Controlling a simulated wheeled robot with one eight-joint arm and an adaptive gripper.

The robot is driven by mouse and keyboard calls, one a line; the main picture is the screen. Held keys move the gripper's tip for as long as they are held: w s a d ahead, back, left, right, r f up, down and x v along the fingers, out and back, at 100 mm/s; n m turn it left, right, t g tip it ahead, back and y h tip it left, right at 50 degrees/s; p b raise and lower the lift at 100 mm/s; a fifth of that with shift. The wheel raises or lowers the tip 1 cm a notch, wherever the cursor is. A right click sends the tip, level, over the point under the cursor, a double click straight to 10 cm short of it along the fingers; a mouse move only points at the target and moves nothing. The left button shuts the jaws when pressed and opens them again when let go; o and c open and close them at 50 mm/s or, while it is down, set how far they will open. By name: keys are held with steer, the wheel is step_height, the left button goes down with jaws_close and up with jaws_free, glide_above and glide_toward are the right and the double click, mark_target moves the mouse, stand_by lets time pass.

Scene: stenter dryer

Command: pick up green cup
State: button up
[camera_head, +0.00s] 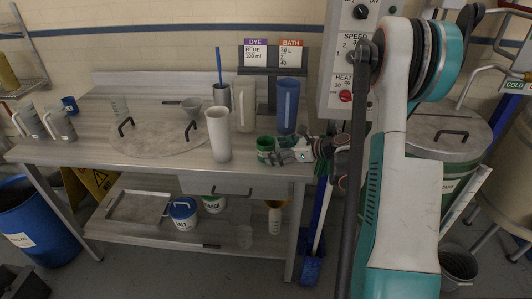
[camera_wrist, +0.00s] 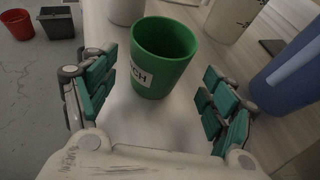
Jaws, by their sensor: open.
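The green cup (camera_head: 265,147) stands upright on the metal table near its front edge, in the head view. In the wrist view the green cup (camera_wrist: 160,58) shows large, with a white label on its side whose text ends in "CH". My gripper (camera_head: 277,157) is open at the front right of the table, close to the cup. In the wrist view its two green-padded fingers (camera_wrist: 158,100) are spread, one on each side of the near part of the cup. I see gaps between the pads and the cup. The cup's base is partly hidden in the head view.
A tall white cylinder (camera_head: 218,134) stands just left of the cup. A blue pitcher (camera_head: 287,105) and a beige pitcher (camera_head: 244,106) stand behind it. A control box (camera_head: 350,60) hangs at the back right. The table (camera_head: 90,153) has free room at front left.

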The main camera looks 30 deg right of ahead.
steer(key=b+x, duration=0.1)
steer(key=x, duration=0.3)
steer(key=shift+s+a+f, duration=0.1)
steer(key=shift+s+a, duration=0.05)
steer(key=shift+s, duration=0.05)
steer(key=shift+w+a+f+b, duration=0.15)
steer(key=shift+w+a+b, duration=0.05)
steer(key=shift+w+b, duration=0.2)
steer(key=shift+c, duration=0.4)
steer(key=c, duration=1.1)
